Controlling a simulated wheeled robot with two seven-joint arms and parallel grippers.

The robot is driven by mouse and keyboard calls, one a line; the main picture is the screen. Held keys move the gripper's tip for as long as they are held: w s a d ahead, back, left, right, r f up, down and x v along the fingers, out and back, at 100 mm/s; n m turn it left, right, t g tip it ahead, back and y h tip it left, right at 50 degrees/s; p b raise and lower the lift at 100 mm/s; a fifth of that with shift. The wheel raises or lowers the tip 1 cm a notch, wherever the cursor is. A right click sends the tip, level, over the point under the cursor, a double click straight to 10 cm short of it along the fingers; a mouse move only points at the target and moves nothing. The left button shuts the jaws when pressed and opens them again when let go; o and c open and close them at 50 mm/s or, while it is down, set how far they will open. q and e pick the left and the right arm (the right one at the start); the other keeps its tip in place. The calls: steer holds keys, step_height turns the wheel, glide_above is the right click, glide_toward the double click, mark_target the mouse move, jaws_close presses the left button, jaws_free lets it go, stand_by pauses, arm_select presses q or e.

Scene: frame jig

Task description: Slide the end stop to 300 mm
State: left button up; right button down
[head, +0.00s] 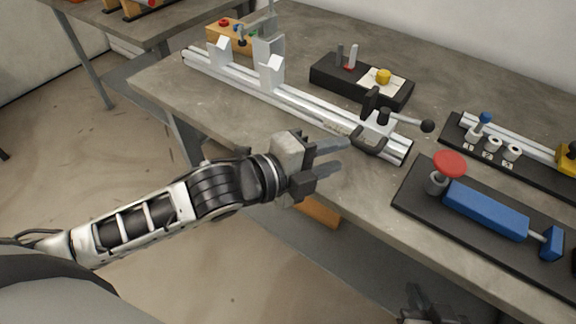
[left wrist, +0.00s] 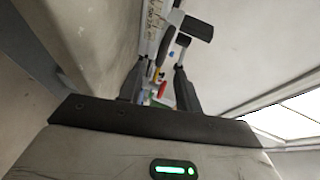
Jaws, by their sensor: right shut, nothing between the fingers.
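The end stop (head: 382,118) is a pale carriage with black clamp parts and a ball-ended lever (head: 427,126). It sits near the right end of the silver rail (head: 307,107). A scale strip runs along the rail's front, its numbers too small to read. My left gripper (head: 340,155) is open, its fingertips in front of the rail just left of the stop's dark front bracket (head: 369,141); I cannot tell if they touch. The left wrist view shows the fingers apart (left wrist: 160,85), with dark blocks beyond. My right gripper (head: 428,300) is shut and empty at the bottom edge.
Two white V-blocks (head: 271,73) stand on the rail's left half. Behind it is a black box (head: 345,78). To the right lie a black plate with a blue clamp (head: 485,209) and red knob (head: 450,163), and another fixture (head: 492,146). The bench's front edge runs below the rail.

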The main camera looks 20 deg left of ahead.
arm_select(q)
steer(key=v, duration=0.8)
steer(key=shift+s+b, duration=0.2)
steer(key=shift+b, duration=0.1)
steer(key=shift+a, duration=0.15)
steer(key=s+f+n+y+p, duration=0.1)
steer(key=s+f+n+y, duration=0.1)
steer(key=f+n, duration=0.7)
steer(key=s+a+f+n+g+y+p, duration=0.1)
steer(key=f+n+y, duration=0.3)
steer(key=f+n, duration=0.4)
steer(key=s+n, duration=0.1)
steer(key=n, duration=0.4)
steer(key=shift+s+f+n+g, duration=0.2)
steer(key=shift+f+n+g, duration=0.1)
steer(key=shift+f, duration=0.05)
steer(key=shift+a, duration=0.15)
